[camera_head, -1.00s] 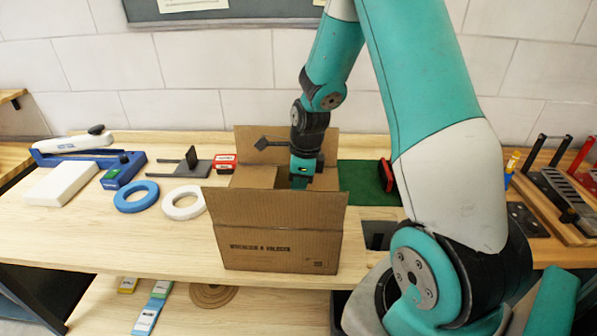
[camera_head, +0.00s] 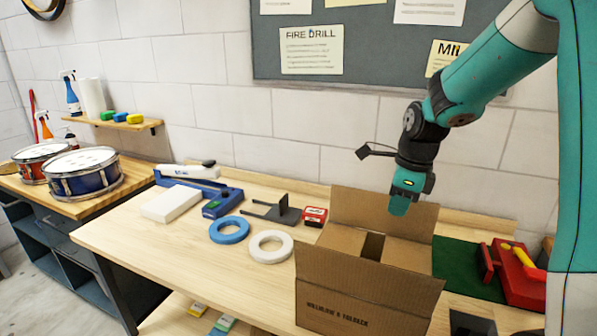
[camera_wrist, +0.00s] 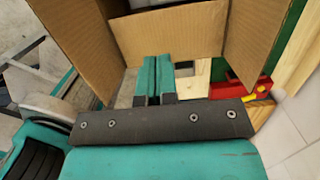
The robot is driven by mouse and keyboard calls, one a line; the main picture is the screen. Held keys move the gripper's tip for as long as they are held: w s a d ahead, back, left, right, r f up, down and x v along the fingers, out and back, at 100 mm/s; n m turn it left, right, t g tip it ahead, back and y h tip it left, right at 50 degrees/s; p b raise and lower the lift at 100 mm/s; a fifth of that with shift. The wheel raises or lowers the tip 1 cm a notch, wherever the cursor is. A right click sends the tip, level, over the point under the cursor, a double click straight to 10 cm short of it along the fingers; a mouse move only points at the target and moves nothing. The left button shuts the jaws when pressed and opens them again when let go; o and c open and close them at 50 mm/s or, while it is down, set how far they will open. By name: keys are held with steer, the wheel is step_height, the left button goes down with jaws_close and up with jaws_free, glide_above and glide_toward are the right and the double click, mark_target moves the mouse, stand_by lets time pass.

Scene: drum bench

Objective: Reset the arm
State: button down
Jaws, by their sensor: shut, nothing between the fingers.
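My gripper (camera_head: 399,204) hangs above the open cardboard box on the bench, pointing down. In the wrist view its two teal fingers (camera_wrist: 153,78) lie together with nothing between them. The cardboard box (camera_head: 372,290) stands at the bench's front edge with its flaps up. In the wrist view the box (camera_wrist: 168,35) lies just beyond the fingers. The inside of the box is mostly hidden in the head view.
A blue ring (camera_head: 229,230) and a white ring (camera_head: 270,247) lie left of the box. A red box (camera_head: 315,216) sits behind them. A green mat (camera_head: 456,268) and red tool (camera_head: 519,278) are at right. Two drums stand far left.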

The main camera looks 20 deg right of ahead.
steer(key=s+a+n+y+b, duration=0.25)
steer(key=s+a+n, duration=0.25)
steer(key=a+n, duration=0.95)
steer(key=s+a+n+b, duration=0.2)
steer(key=s+a+n, duration=0.3)
steer(key=n, duration=0.5)
steer(key=s+a+n+g+b, duration=0.1)
steer(key=s+a+n+b, duration=0.1)
steer(key=s+a+n, duration=0.4)
steer(key=s+n, duration=0.3)
steer(key=n, duration=0.1)
steer(key=shift+s+f+y, duration=0.2)
steer(key=shift+y, duration=0.15)
steer(key=shift+a, duration=0.1)
